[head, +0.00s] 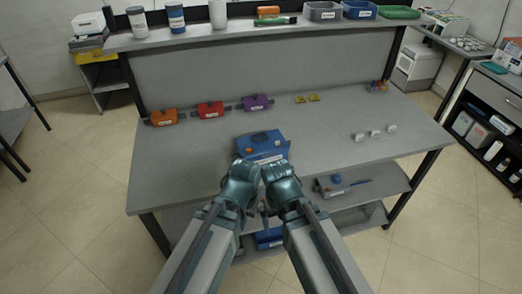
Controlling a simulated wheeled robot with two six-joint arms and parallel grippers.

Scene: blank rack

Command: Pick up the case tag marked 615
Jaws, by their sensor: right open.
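Several small pale pieces, which may be the case tags, stand in a row on the right of the grey table: one on the left (358,136), one in the middle (375,133) and one on the right (391,129). Their markings are too small to read, so I cannot tell which is 615. My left gripper (243,165) and my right gripper (274,165) are side by side at the table's front edge, just in front of a blue case (262,142). My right gripper is open. The left one's fingers are hidden. Both are well left of the pale pieces.
Orange (163,117), red (209,109) and purple (257,102) blocks stand at the back left of the table (320,150). Two small yellow pieces (307,98) lie at the back. A shelf (230,36) with bottles and bins rises behind. The table's right middle is mostly clear.

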